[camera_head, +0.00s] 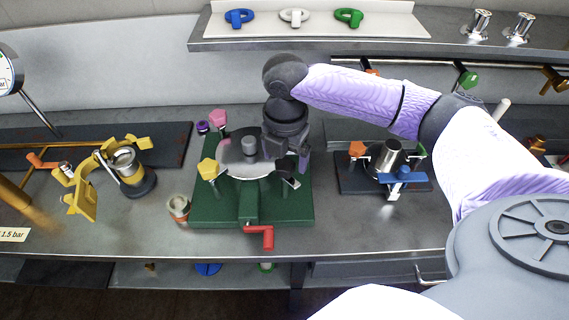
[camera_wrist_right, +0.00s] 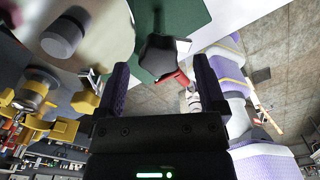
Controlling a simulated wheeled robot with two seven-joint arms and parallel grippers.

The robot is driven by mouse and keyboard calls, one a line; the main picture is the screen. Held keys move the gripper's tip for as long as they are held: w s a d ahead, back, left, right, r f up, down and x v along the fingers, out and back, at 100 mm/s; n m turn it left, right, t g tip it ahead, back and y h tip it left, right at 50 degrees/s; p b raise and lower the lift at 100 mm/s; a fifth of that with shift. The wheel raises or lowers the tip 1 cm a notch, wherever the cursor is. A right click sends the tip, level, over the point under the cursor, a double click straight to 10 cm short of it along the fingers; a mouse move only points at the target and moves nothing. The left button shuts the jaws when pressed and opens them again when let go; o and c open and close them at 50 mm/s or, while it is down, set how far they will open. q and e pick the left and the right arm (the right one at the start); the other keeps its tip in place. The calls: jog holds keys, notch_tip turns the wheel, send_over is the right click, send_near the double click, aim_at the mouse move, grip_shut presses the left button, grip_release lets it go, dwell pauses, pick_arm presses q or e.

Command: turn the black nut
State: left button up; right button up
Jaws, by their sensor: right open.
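The black nut (camera_head: 289,180) is a dark lobed knob at the right side of the round lid on a green base (camera_head: 293,212). In the right wrist view the black nut (camera_wrist_right: 160,56) shows up close, in line with the gap between the fingers. My right gripper (camera_head: 286,157) points down over the right part of the lid (camera_head: 236,152), just behind the nut. In the wrist view my right gripper (camera_wrist_right: 162,78) is open, one finger on each side of the nut's line, with nothing held. Contact with the nut cannot be told. My left gripper is not seen.
The lid also carries a yellow knob (camera_head: 208,169), a pink knob (camera_head: 218,118) and a grey post. A red handle (camera_head: 262,236) juts out in front. A yellow clamp assembly (camera_head: 128,165) stands left. A fitting with orange and blue knobs (camera_head: 390,158) stands right.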

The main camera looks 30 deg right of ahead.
jog(key=shift+f, duration=0.9)
jog(key=shift+c, duration=0.3)
